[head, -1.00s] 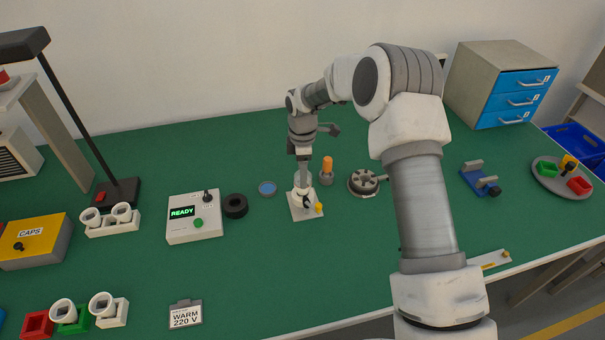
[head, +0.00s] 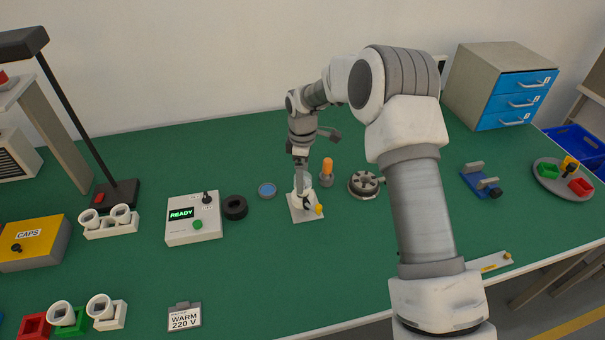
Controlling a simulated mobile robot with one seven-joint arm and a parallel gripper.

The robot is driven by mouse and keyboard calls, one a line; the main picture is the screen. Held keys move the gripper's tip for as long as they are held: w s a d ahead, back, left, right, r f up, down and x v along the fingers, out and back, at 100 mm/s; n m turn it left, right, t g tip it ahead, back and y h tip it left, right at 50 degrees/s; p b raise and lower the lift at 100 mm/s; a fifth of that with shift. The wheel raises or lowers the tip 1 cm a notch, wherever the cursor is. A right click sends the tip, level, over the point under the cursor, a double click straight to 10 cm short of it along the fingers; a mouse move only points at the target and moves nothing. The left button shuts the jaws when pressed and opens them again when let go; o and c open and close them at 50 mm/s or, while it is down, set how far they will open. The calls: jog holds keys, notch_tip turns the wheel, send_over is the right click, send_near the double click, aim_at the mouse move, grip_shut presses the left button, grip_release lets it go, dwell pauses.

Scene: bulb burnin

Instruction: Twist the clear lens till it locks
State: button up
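The clear lens (head: 308,183) shows as a small pale, see-through shape on top of a white fixture with a square base plate (head: 298,213), in the middle of the bench. A yellow knob (head: 319,208) sits at the plate's right corner. My gripper (head: 301,186) points straight down over the fixture, with its fingers at the lens. The fingers partly hide the lens, and they are too small in this view to tell whether they are closed on it.
An orange-topped grey holder (head: 327,171) stands close behind right of the fixture. A round grey metal part (head: 364,185) is farther right. A blue disc (head: 267,190), a black ring (head: 235,207) and a box reading READY (head: 193,221) stand left.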

notch_tip(320, 180, up, 17)
jog(key=shift+r, duration=0.2)
dwell(0.3)
jog(key=s+d+r+m+t, duration=0.3)
jog(key=s+d+r+m, duration=0.6)
jog(key=s+r, duration=0.5)
jog(key=s+d+f+m+t, duration=0.1)
jog(key=s+d+m, duration=0.3)
jog(key=s, duration=0.5)
jog(key=s+d+f+m+t, duration=0.1)
jog(key=s+d+f+m, duration=0.1)
jog(key=s, duration=0.8)
jog(key=shift+s+d+f+m+t, duration=0.25)
jog(key=shift+s+d+m+t, duration=0.05)
jog(key=shift+d+m, duration=0.6)
